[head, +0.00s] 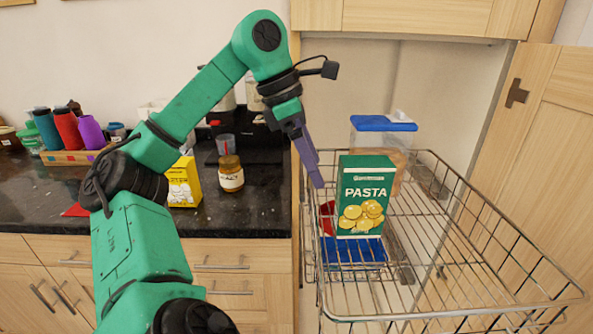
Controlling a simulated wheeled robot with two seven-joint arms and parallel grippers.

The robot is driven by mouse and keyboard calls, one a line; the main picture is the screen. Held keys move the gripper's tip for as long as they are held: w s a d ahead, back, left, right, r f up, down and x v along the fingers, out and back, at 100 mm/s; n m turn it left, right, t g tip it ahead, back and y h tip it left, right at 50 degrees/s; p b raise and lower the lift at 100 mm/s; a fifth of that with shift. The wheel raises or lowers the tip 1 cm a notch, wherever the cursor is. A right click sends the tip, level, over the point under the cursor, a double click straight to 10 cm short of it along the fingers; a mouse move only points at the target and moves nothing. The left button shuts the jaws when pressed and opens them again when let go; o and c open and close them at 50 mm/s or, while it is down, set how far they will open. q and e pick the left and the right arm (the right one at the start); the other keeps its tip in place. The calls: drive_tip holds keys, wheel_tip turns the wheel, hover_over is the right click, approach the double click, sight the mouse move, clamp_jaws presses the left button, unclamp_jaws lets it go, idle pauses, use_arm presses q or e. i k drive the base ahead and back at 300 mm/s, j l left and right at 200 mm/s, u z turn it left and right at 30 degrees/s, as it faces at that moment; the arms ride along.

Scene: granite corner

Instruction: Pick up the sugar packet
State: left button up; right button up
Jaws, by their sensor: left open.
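No packet with a readable sugar label shows. A yellow packet (184,184) stands on the dark counter, partly hidden behind my left arm; I cannot tell if it is the sugar packet. My left gripper (316,181) has purple fingers pointing down, near the left rim of the wire basket and just left of the green pasta box (361,200). It is open, seen edge-on, with nothing visible in it. My right gripper is not in view.
The wire basket (453,319) holds the pasta box, a blue item (352,251) and a red item (327,217). A blue-lidded container (383,124) stands behind. A brown jar (230,175) is on the counter (262,208). Colored bottles (67,130) stand at left. The basket's front is clear.

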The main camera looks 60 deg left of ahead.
sight(184, 191)
drive_tip(key=k+j, duration=0.15)
drive_tip(key=k, duration=0.35)
drive_tip(key=k+j, duration=0.15)
drive_tip(key=k, duration=0.35)
drive_tip(key=k+j, duration=0.15)
drive_tip(key=k, duration=0.3)
